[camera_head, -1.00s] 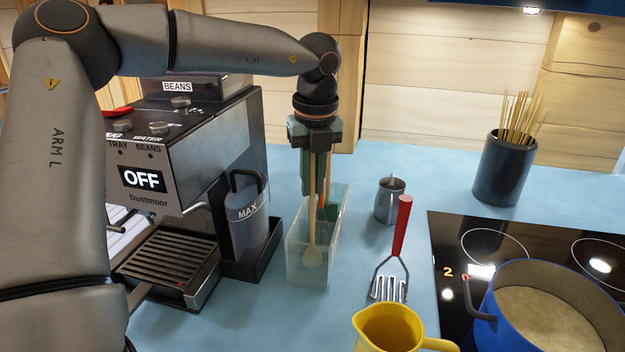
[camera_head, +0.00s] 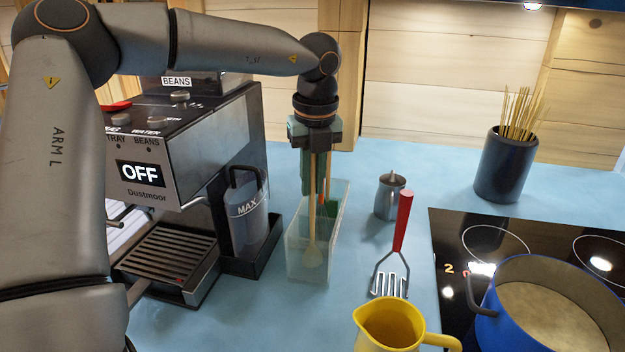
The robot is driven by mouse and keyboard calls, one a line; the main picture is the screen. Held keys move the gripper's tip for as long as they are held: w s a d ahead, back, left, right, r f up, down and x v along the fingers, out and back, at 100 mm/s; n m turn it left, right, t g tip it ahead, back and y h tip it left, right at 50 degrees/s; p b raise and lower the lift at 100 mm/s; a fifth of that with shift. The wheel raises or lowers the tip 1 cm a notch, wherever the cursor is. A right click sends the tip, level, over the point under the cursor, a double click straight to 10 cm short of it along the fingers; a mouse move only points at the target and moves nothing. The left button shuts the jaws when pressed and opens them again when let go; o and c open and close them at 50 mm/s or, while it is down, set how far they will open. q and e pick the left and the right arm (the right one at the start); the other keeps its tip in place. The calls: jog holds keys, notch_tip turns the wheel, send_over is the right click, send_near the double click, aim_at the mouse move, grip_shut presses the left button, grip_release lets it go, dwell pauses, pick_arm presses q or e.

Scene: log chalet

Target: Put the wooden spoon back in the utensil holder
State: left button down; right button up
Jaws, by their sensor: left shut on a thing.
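My left gripper (camera_head: 314,150) points straight down above the utensil holder and is shut on the wooden spoon (camera_head: 313,215). The spoon hangs upright with its bowl at the bottom, low within the outline of the clear utensil holder (camera_head: 306,268). Whether the bowl touches the holder's floor I cannot tell. Green and red utensils show behind the spoon in the holder. My right gripper is not in view.
A coffee machine (camera_head: 150,215) stands left of the holder. A blue pot (camera_head: 545,325) sits on the hob (camera_head: 450,240). A dark pot of sticks (camera_head: 503,168) stands behind.

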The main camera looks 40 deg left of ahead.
pick_arm(q)
jog(key=c, duration=0.8)
grip_release()
jog(key=shift+r+p, duration=3.15)
jog(key=shift+r, duration=1.1)
